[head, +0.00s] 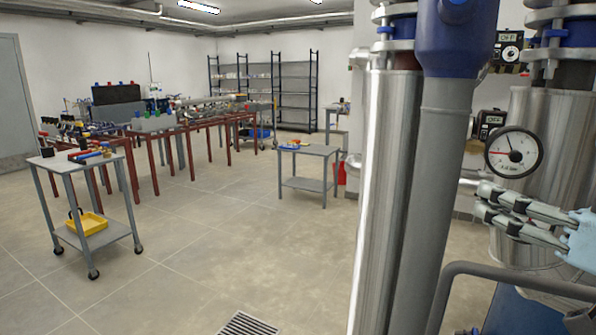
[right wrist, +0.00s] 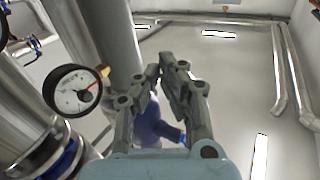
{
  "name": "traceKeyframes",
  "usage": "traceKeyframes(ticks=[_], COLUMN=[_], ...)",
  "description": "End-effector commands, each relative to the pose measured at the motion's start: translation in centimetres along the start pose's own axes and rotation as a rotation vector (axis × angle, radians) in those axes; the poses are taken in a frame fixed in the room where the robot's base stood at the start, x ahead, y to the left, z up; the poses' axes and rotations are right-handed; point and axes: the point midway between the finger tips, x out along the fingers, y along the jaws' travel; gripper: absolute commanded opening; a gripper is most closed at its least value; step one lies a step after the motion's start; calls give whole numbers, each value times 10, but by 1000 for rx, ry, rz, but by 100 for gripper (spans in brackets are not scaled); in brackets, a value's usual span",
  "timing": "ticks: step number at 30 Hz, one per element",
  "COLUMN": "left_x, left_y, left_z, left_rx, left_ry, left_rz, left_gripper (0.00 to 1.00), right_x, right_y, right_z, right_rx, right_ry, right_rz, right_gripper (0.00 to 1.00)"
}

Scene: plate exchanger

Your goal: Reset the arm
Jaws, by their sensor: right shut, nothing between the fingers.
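My right gripper (head: 482,202) comes in from the right edge in the head view. It is shut and empty, just below a round pressure gauge (head: 514,152) and in front of a shiny steel vessel. In the right wrist view my right gripper (right wrist: 167,62) points up with its fingertips together. The gauge (right wrist: 73,90) shows there to the left of the fingers, apart from them. My left gripper is not in view.
A steel column (head: 384,200) and a grey-blue pipe (head: 430,190) stand left of my right gripper. A curved grey handrail (head: 500,272) runs below it. Carts (head: 88,165) and red-legged benches stand farther left. The floor (head: 230,240) between is mostly clear.

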Motion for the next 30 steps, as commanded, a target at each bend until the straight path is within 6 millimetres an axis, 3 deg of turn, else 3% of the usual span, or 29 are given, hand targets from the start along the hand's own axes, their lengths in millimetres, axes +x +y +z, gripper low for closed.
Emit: traceKeyframes(ticks=[3, 6, 9, 15, 22, 30], left_x=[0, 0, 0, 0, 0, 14], left_y=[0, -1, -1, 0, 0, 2], left_z=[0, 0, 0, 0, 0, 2], left_rx=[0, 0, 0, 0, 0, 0], left_ry=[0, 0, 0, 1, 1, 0], left_rz=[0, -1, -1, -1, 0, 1], left_gripper=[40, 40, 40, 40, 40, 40], right_x=[-17, -43, -71, -124, -183, -176], right_y=[-7, -12, -20, -40, -72, -50], right_z=[72, 122, 156, 196, 219, 320], right_rx=[-19, -27, -21, 24, 106, 118], right_ry=[-268, -494, -677, -961, -1240, -1286], right_rz=[147, 249, 320, 407, 462, 467], right_gripper=[0, 0, 0, 0, 0, 0])
